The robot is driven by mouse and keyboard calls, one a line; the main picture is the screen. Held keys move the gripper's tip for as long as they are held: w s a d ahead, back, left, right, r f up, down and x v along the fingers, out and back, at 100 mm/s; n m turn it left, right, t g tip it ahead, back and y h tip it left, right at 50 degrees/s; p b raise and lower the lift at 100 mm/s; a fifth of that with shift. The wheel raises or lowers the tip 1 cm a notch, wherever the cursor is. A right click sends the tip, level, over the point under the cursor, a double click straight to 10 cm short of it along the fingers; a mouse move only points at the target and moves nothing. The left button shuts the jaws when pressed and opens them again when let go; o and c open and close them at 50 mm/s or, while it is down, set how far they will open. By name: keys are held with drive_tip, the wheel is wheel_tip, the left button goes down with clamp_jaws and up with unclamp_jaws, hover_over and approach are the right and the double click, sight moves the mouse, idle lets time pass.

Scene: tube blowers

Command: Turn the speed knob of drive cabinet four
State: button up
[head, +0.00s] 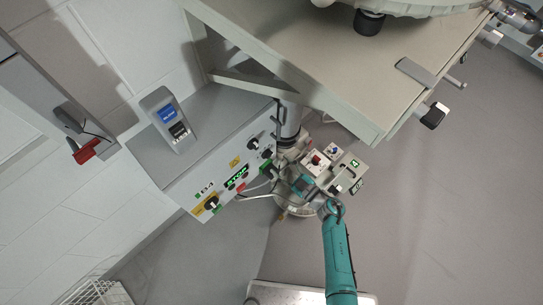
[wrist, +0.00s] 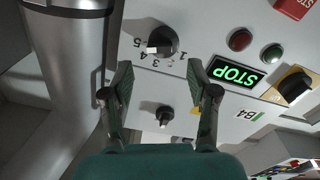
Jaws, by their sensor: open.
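In the wrist view, a black round speed knob (wrist: 161,38) with a white pointer sits on a light grey panel (wrist: 210,25), beside a printed scale from 1 to 5. The panel bears the label B4 (wrist: 246,115) and a lit green STOP display (wrist: 235,73). My gripper (wrist: 159,76) is open and empty. Its dark green fingers stand on either side just below the knob in the picture, and no contact shows. In the head view, the grey cabinet (head: 225,108) stands left of my arm, with its front panel of knobs facing me; my gripper is small and hard to make out there.
A smaller black knob (wrist: 165,116) lies between my fingers lower down. Red (wrist: 240,39) and green (wrist: 271,53) buttons and a yellow-backed switch (wrist: 296,84) are to the right. A thick metal pipe (wrist: 68,45) stands close on the left. A tabletop (head: 345,60) overhangs nearby.

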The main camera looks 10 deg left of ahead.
sight(268, 155)
drive_tip(key=shift+x, duration=2.75)
drive_tip(key=c, duration=0.8)
drive_tip(key=shift+w+r, duration=0.1)
drive_tip(key=shift+c, duration=0.8)
